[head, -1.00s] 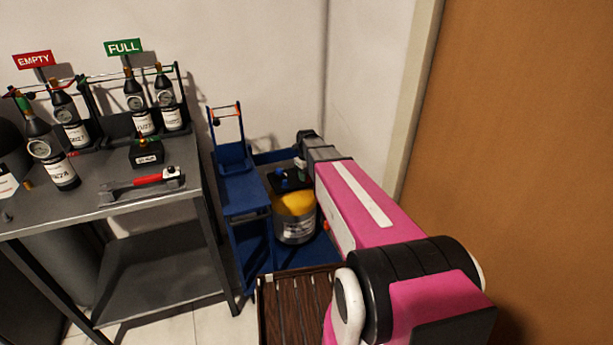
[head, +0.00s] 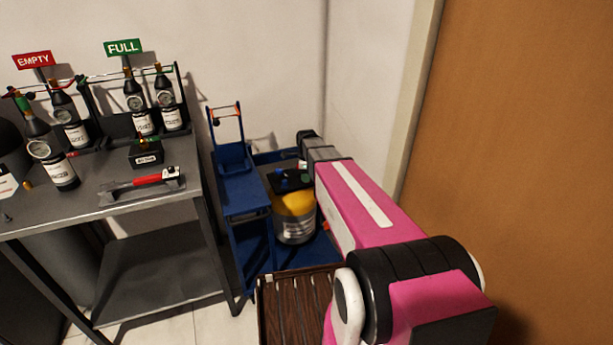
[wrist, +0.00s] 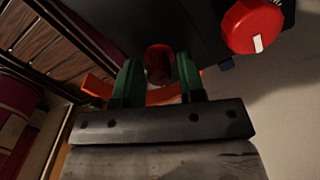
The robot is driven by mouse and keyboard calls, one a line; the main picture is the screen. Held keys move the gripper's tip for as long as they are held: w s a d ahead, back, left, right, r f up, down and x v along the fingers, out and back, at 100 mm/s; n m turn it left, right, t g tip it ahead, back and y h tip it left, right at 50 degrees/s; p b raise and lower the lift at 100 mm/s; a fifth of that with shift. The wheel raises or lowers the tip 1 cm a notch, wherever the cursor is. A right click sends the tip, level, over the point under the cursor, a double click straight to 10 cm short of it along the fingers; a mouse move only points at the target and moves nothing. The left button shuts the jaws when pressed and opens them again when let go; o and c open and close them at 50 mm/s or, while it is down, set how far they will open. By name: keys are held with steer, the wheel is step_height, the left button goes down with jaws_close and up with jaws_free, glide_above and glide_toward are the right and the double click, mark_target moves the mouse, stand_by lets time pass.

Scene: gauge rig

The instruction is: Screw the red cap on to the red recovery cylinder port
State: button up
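The recovery cylinder (head: 294,222) stands on the blue trolley in the head view, with a grey body, yellow shoulder and dark top. My gripper (wrist: 160,75) shows in the wrist view, its two green fingers on either side of a dark red round piece, which looks like the red cap (wrist: 158,62). A bright red knob (wrist: 252,27) with a white mark is at the upper right. My forearm hides the gripper in the head view.
The blue trolley (head: 244,200) stands left of the cylinder, the wall behind and right. An orange curved part (wrist: 98,87) lies behind my fingers. A wooden slatted platform (head: 283,312) is in front. The metal bench (head: 105,207) at left holds bottles, a box and a red-handled tool.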

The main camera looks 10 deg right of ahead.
steer(key=n, duration=1.1)
stand_by(0.3)
jaws_close()
steer(key=m, duration=0.3)
steer(key=shift+m, duration=1.1)
steer(key=shift+a, duration=0.1)
